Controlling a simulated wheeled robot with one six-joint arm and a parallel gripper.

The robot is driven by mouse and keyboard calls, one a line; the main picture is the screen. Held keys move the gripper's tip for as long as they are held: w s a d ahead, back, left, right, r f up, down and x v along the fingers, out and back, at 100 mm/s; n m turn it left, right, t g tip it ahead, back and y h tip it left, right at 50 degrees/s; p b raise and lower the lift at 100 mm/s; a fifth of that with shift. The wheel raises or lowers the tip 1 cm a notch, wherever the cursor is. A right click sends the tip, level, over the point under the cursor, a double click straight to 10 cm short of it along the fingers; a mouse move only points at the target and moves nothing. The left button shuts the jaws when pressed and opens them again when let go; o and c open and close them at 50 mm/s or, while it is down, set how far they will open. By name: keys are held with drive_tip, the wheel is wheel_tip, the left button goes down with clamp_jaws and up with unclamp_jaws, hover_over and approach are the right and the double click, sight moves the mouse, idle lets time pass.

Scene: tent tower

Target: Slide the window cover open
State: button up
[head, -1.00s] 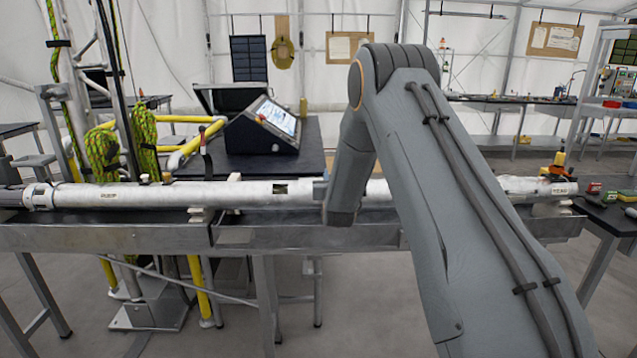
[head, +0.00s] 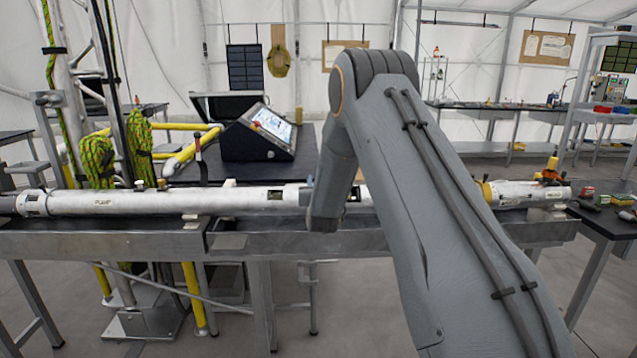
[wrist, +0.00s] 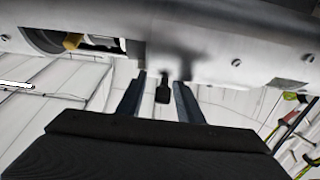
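A long silver tube (head: 120,203) lies across the bench in the head view. It fills the top of the wrist view (wrist: 225,50). The wrist view shows a window opening (wrist: 95,42) at the left, with a yellowish part inside. Beside it is a smooth metal section, apparently the cover (wrist: 185,50), with a dark tab (wrist: 163,92) hanging from it. My gripper (wrist: 160,80) is open, its two fingers either side of the tab with visible gaps. My forearm hides most of the gripper there.
A metal bench (head: 120,238) carries the tube. Behind it stand an open case with a screen (head: 272,124) and yellow railings (head: 190,148). Green ropes (head: 97,163) hang at the left. Small tools lie on the table at the right (head: 610,215).

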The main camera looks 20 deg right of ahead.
drive_tip(key=b+v, duration=0.1)
drive_tip(key=v, duration=0.6)
drive_tip(key=shift+s+b, duration=0.3)
drive_tip(key=shift+b, duration=0.1)
drive_tip(key=shift+a, duration=0.1)
drive_tip(key=s+a+f+n+g+y, duration=0.1)
drive_tip(key=s+a+f+g+y, duration=0.2)
drive_tip(key=s, duration=0.5)
drive_tip(key=s+a+f+n+g+y, duration=0.15)
drive_tip(key=s+f+g, duration=0.3)
drive_tip(key=s, duration=0.45)
drive_tip(key=s+a+f+g, duration=0.1)
drive_tip(key=s+g, duration=0.8)
drive_tip(key=s, duration=1.8)
drive_tip(key=shift+s+a+f, duration=0.2)
drive_tip(key=shift+s+a, duration=0.1)
drive_tip(key=shift+a, duration=0.5)
